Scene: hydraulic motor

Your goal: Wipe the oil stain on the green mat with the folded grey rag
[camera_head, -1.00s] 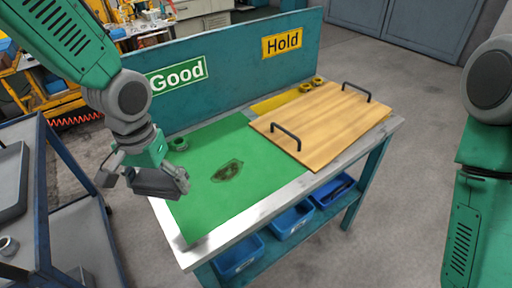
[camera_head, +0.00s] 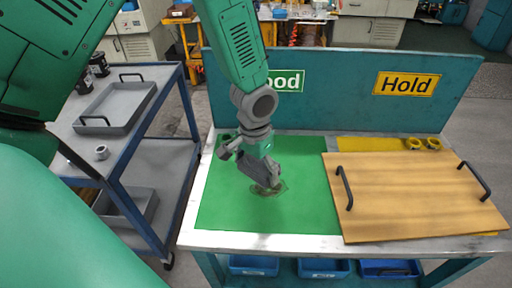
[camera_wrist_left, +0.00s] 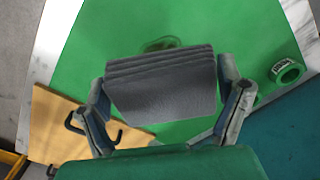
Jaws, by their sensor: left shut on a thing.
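The folded grey rag (camera_wrist_left: 160,85) is clamped between the two fingers of my left gripper (camera_head: 265,182), and its layered folds show in the left wrist view. The green mat (camera_head: 225,200) lies flat on the left part of the bench. The dark oil stain (camera_head: 272,190) is near the mat's middle, with my left gripper and the rag right over it and partly hiding it. In the left wrist view, an edge of the stain (camera_wrist_left: 160,44) shows just beyond the rag. I cannot tell whether the rag touches the mat. My right gripper is out of view.
A wooden board (camera_head: 415,195) with two black handles covers the bench's right part. A teal back panel (camera_head: 330,105) with signs stands behind the mat. A green ring (camera_wrist_left: 287,72) sits on the mat's edge. A grey cart (camera_head: 125,150) stands at left.

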